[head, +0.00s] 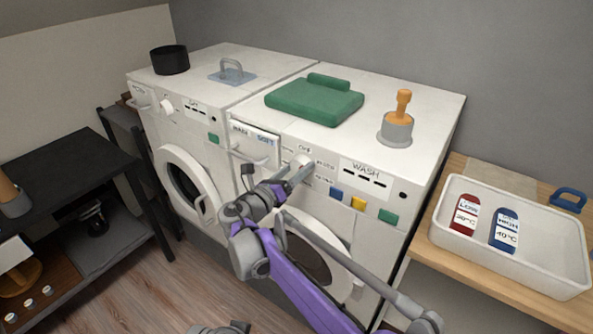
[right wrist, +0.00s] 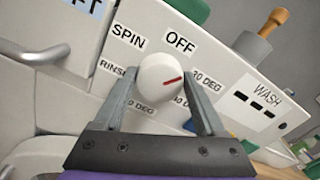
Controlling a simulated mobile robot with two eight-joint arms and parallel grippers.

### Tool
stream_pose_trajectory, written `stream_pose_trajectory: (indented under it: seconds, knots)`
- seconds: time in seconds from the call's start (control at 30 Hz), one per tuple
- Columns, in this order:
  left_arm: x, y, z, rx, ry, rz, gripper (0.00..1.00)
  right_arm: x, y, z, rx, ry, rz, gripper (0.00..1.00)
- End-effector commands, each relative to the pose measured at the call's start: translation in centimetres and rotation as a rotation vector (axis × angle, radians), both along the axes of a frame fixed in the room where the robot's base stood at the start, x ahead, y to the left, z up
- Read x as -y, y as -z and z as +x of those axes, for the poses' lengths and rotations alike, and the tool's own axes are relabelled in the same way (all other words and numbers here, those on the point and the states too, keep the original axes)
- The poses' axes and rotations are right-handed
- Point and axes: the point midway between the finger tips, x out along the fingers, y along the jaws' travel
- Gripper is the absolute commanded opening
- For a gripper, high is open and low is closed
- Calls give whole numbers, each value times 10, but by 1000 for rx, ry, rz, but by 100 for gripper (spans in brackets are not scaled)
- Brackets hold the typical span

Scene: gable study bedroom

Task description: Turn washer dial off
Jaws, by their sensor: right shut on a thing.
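The washer (head: 428,120) is the white machine on the right, labelled WASH. Its round white dial (right wrist: 156,76) sits between SPIN, OFF, RINSE and degree labels, and also shows in the head view (head: 302,159). The dial's red mark points right and slightly up, below the OFF label (right wrist: 181,43), toward a partly hidden degree label. My right gripper (right wrist: 160,90) is shut on the dial, one finger on each side; the fingers also reach it in the head view (head: 298,168). A grey part at the bottom edge may be my left gripper (head: 222,328); its fingers cannot be made out.
A dryer (head: 215,110) stands left of the washer. A white tray (head: 545,278) is on the right bench; a black shelf (head: 75,165) stands left.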

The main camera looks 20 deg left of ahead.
Motion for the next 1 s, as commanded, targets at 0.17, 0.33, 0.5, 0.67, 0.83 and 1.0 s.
stream_pose_trajectory:
  seconds: [0.17,0.33,0.5,0.67,0.83,1.0]
  knots:
    - [0,3,-1,-1,0,0,0,1,-1,1,-54,2,-158,17]
    - [0,6,-1,-2,0,0,0,0,0,1,-105,2,-299,17]
    - [0,8,-1,-3,0,0,0,0,0,1,-149,4,-417,17]
    - [0,9,-2,-3,0,0,0,0,0,1,-179,4,-500,17]
    - [0,10,-2,-4,0,0,0,0,0,1,-200,4,-556,17]
    - [0,10,-2,-4,0,0,0,0,0,1,-210,4,-583,17]
